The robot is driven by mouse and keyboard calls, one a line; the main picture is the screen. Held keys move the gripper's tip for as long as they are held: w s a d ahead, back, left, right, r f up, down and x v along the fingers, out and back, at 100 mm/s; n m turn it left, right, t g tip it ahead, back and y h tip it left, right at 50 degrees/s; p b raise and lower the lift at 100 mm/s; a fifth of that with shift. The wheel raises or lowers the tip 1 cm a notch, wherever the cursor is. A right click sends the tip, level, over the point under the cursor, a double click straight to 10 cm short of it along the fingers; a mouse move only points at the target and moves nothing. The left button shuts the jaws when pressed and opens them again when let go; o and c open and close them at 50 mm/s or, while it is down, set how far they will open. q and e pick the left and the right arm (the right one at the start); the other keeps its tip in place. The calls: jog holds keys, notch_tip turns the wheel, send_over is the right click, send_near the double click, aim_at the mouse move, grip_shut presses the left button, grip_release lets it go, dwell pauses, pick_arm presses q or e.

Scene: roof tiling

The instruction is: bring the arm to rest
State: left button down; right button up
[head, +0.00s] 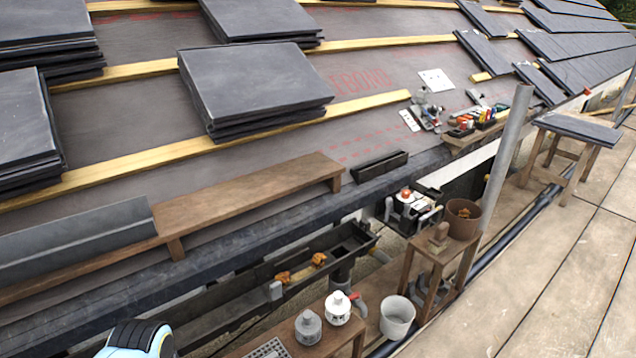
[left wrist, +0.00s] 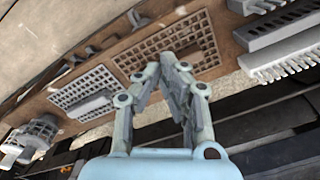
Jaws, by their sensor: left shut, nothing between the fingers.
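My left gripper (left wrist: 170,62) is in the left wrist view, with its two fingers brought together at the tips. It is shut and empty. Behind the fingertips lies a wooden bench (left wrist: 35,104) with a brown grid (left wrist: 140,62) and a pale grid (left wrist: 75,92) on it. I cannot tell how far the fingertips are from the brown grid. My right gripper is in neither view.
A small bench (head: 350,328) holds a white pot (head: 338,308) and a grey pot (head: 308,327). A pale bucket (head: 397,316) stands beside it. A gutter (head: 215,318) runs along the roof edge. Slate stacks (head: 250,85) lie on the roof. The walkway (head: 560,250) at right is mostly clear.

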pick_arm(q)
jog(key=s+a+f+p, duration=0.2)
jog(key=s+f, duration=0.1)
jog(key=s, duration=0.9)
jog(key=s+a+f+m+p, duration=0.1)
jog(key=s+a+f+p, duration=0.1)
jog(key=s, duration=1.1)
jog(key=s+a+f+p, duration=0.2)
jog(key=s+f, duration=0.2)
jog(key=s, duration=0.8)
jog(key=shift+s+a+m+t+y, duration=0.15)
jog(key=shift+s+m+t+y, duration=0.15)
jog(key=shift+m, duration=0.1)
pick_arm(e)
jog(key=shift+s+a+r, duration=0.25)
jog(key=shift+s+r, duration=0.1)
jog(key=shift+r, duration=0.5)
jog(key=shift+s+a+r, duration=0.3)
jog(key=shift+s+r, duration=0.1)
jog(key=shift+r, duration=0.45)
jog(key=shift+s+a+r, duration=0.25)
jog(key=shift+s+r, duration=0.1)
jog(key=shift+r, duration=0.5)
